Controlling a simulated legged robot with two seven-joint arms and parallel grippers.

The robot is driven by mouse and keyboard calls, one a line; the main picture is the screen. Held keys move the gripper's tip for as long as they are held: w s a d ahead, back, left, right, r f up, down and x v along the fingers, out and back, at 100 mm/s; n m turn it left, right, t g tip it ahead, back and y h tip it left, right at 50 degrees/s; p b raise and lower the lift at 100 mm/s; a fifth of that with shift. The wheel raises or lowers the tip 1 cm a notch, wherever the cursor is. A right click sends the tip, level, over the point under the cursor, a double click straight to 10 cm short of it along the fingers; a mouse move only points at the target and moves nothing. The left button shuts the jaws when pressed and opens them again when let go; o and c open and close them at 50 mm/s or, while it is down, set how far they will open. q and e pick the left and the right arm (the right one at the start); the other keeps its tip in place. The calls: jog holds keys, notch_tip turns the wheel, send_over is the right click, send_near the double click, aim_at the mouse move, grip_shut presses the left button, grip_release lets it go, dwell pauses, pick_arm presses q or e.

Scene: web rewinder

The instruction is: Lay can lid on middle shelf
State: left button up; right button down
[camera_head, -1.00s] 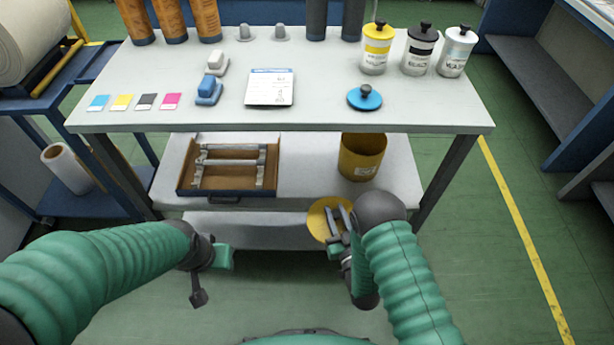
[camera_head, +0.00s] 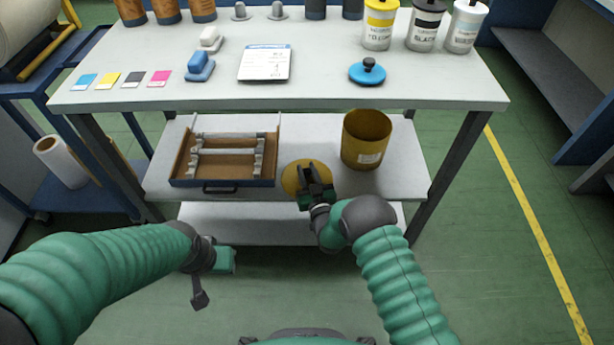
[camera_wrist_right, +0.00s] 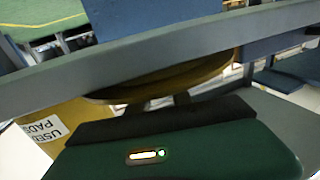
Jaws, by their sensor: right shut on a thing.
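The can lid (camera_head: 291,179) is a round yellow disc at the front edge of the middle shelf (camera_head: 402,178). My right gripper (camera_head: 312,178) is shut on it and covers its right part. In the head view I cannot tell whether the lid touches the shelf. In the right wrist view the lid (camera_wrist_right: 170,86) is partly hidden behind a grey edge. The open yellow can (camera_head: 362,150) stands on the shelf right of the gripper. My left gripper (camera_head: 222,260) is low in front of the table, apart from everything; its fingers do not show clearly.
A brown tray (camera_head: 226,183) with grey metal parts fills the shelf's left part. The tabletop (camera_head: 330,95) overhangs the shelf and carries ink cans, a blue knobbed lid (camera_head: 367,71), a paper pad and colour cards. A lower shelf (camera_head: 250,228) is below.

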jog(key=c, duration=1.2)
grip_release()
jog(key=shift+s, duration=0.1)
jog(key=shift+o, duration=0.2)
